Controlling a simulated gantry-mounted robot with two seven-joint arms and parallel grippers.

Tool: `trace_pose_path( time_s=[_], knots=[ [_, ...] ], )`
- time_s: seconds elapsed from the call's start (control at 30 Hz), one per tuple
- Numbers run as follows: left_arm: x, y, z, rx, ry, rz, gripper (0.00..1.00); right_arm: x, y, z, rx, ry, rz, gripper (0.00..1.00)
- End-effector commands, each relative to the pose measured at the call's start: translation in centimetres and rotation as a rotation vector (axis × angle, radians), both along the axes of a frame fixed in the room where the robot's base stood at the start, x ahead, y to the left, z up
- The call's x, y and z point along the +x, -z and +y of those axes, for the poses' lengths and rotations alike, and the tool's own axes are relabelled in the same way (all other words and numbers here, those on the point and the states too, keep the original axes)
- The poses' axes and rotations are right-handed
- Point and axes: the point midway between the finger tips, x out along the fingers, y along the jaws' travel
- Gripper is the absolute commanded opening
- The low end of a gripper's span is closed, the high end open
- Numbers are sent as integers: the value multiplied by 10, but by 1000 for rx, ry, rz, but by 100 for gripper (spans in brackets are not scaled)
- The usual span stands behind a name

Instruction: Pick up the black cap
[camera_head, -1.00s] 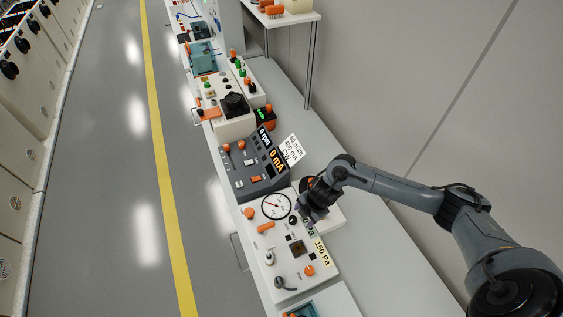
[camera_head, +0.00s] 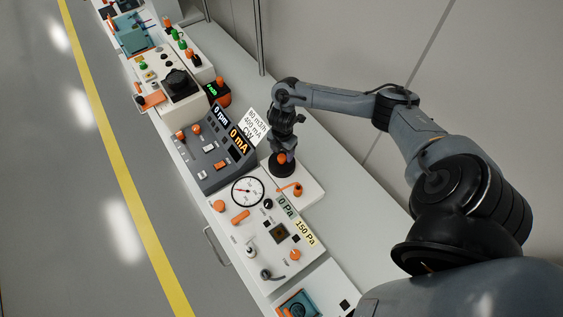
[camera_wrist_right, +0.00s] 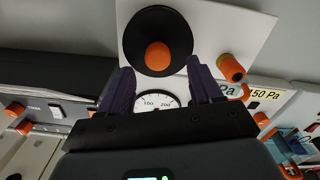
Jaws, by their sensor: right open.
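The black cap (camera_head: 281,169) is a round black disc with an orange knob in its centre. It sits on a white panel behind the dial gauge in the head view. In the right wrist view, the cap (camera_wrist_right: 134,42) shows beyond my fingertips, apart from them. My right gripper (camera_head: 283,146) is just above the cap in the head view and partly covers the knob. In the wrist view the two fingers of my right gripper (camera_wrist_right: 160,75) are spread wide with nothing between them. My left gripper is in neither view.
An orange-tipped lever (camera_head: 293,189) stands close beside the cap. A dial gauge (camera_head: 248,191) and the 150 Pa label (camera_head: 305,232) are on the panel in front. A grey console (camera_head: 208,160) with displays stands to the left. The wall is behind.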

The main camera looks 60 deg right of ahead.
Motion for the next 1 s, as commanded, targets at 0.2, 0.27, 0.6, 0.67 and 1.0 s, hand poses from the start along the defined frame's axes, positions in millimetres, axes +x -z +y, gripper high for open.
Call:
trace_pose_path(
  time_s=[0.2, 0.27, 0.6, 0.67, 1.0],
  knots=[
    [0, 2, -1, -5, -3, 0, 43, 0, 23, -4, 1, 2, 3, 64],
    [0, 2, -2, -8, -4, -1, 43, 1, 31, -6, 1, 2, 3, 64],
    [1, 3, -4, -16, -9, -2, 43, 1, 52, -6, -1, -1, 1, 64],
    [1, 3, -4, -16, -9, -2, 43, 1, 52, -6, -1, -1, 1, 64],
    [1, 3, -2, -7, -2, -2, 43, 1, 51, -6, -1, -1, 1, 26]
  ],
)
